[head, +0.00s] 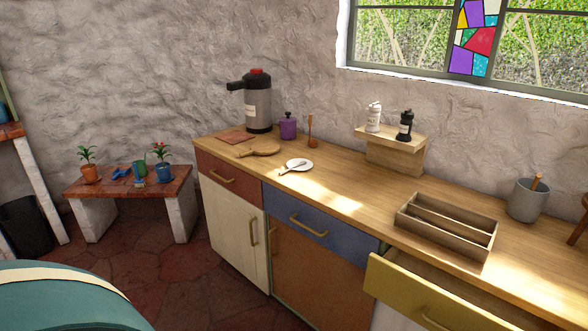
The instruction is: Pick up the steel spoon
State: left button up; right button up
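A small, thin utensil (292,168) lies across a white saucer (304,165) on the wooden counter, with one end reaching past the saucer's left edge. It is too small to tell whether it is the steel spoon. No other steel spoon can be made out. The inside of the open yellow drawer (428,306) is mostly out of sight. Neither of my grippers is in view.
The counter (347,193) has bare room between the saucer and a wooden divided tray (420,228). A grey pot (526,203) stands right. The yellow drawer juts out.

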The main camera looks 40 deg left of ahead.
aim_at(303, 163)
jog(key=i+j+z, duration=0.1)
jog(key=j+z, duration=0.45)
jog(key=z, duration=0.25)
jog(key=j+z, duration=0.35)
jog(key=j, duration=1.65)
jog(key=k+j+z, duration=0.1)
jog(key=j, duration=0.75)
jog(key=k+j, duration=0.1)
jog(key=j, duration=0.8)
